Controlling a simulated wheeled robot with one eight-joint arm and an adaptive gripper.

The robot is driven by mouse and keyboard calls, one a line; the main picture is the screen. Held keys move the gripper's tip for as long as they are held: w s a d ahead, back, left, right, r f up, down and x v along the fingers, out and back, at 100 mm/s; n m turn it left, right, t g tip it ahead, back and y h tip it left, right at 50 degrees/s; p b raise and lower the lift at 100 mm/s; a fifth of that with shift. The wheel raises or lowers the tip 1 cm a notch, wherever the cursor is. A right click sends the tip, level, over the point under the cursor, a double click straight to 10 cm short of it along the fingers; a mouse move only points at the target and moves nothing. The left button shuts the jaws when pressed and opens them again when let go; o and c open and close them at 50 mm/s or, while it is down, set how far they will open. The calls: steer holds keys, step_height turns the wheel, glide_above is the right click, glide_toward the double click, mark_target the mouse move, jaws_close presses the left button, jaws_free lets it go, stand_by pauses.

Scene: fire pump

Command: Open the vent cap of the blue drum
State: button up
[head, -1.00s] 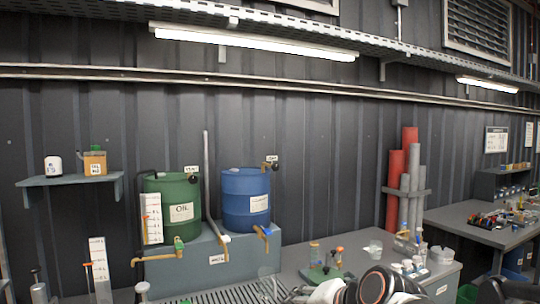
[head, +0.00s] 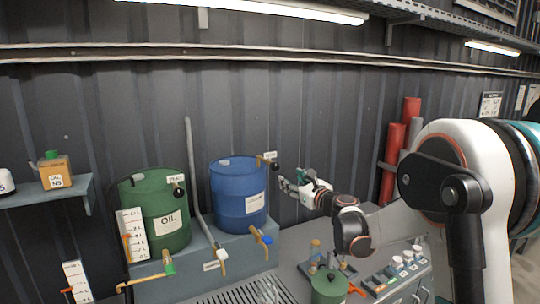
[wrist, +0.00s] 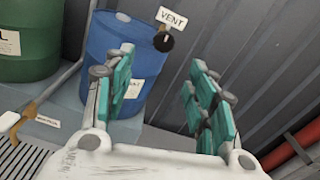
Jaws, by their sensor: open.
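The blue drum (head: 238,197) stands on a grey-blue ledge against the wall, beside the green drum. Its vent cap (head: 275,164) is a small dark knob at the drum's upper right, below a small tag. In the wrist view the black vent cap (wrist: 163,42) sits under a tag reading VENT (wrist: 172,18). My gripper (head: 284,186) is open and empty, to the right of the blue drum and a little below the cap. In the wrist view my gripper (wrist: 162,75) has its teal finger pads spread apart, with the cap beyond them, between and above the tips. Nothing touches the cap.
The green OIL drum (head: 160,212) stands left, with a grey pipe (head: 198,180) between the drums. A blue-handled tap (head: 262,238) projects in front. Bottles and jars (head: 400,263) stand on the bench below my arm. Red tubes (head: 392,160) stand right.

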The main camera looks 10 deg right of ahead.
mark_target(276, 168)
steer(key=x, duration=0.9)
steer(key=p+x, duration=0.1)
steer(key=x, duration=0.4)
steer(key=shift+w+d+r, duration=0.15)
steer(key=shift+w+d, duration=0.05)
steer(key=shift+d, duration=0.05)
steer(key=c, duration=1.1)
